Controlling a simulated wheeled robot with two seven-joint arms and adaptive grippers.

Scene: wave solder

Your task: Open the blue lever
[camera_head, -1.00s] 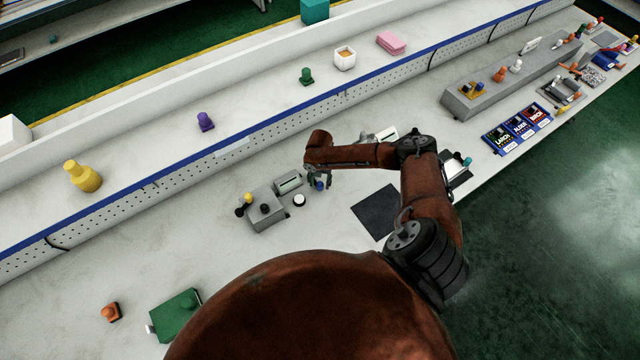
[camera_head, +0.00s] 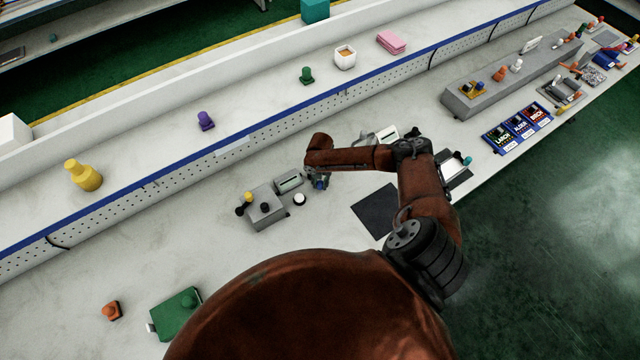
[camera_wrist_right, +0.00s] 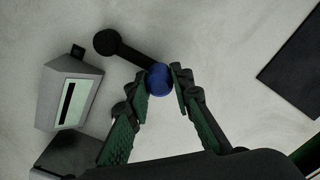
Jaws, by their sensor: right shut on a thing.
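The blue lever (camera_wrist_right: 158,79) shows in the right wrist view as a blue knob at the end of a dark arm, which runs up and left to a round black end. In the head view the blue knob (camera_head: 320,184) is a small spot mostly covered by my right gripper (camera_head: 318,180). My right gripper (camera_wrist_right: 160,82) has its two green-padded fingers on either side of the blue knob and is shut on it. My left gripper is not in view.
A grey box with a display (camera_wrist_right: 70,93) stands left of the lever in the wrist view. A grey block with yellow and black knobs (camera_head: 264,208) and a white round piece (camera_head: 299,199) are nearby. A dark mat (camera_head: 376,211) lies to the right.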

